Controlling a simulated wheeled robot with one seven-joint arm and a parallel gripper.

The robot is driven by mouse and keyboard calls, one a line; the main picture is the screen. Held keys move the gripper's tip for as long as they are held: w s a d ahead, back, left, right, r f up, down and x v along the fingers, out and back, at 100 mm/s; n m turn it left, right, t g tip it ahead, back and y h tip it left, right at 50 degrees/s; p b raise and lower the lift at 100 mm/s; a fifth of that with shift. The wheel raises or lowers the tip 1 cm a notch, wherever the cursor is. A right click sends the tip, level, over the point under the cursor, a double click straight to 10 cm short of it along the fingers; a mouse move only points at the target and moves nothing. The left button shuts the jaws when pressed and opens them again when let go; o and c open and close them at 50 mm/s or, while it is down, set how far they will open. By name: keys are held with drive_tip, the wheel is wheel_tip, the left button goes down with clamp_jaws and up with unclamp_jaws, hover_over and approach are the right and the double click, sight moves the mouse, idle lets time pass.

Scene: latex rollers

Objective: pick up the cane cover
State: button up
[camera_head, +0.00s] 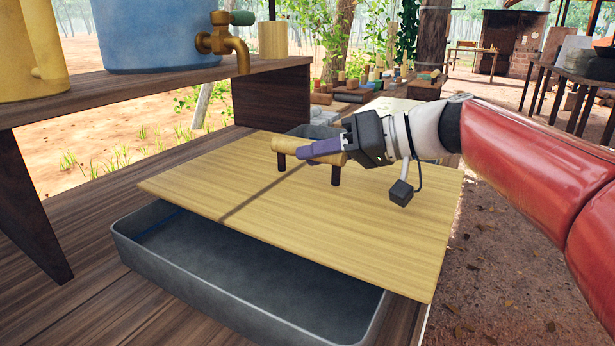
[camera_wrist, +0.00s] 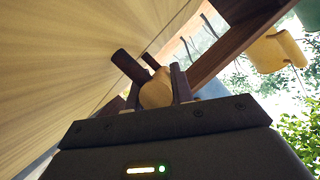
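The cane cover (camera_head: 370,240) is a flat, pale yellow board with a round wooden handle (camera_head: 325,158) on two dark posts. It lies over part of a grey metal tray (camera_head: 250,335), offset toward the back right, with the tray's front left open. I cannot tell how far it is raised. My gripper (camera_head: 292,150) is at the handle with its purple fingers. In the wrist view the handle (camera_wrist: 157,90) fills the gap between the dark fingers, which look shut on it. The board (camera_wrist: 60,60) fills the left of that view.
A wooden shelf (camera_head: 160,84) stands on the left over the dark plank bench (camera_head: 65,295). On it are a blue barrel (camera_head: 155,35) with a brass tap (camera_head: 225,43) and a yellow container (camera_head: 30,50). Open ground lies to the right.

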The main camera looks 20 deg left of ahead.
clamp_jaws()
drive_tip(key=shift+r, duration=0.15)
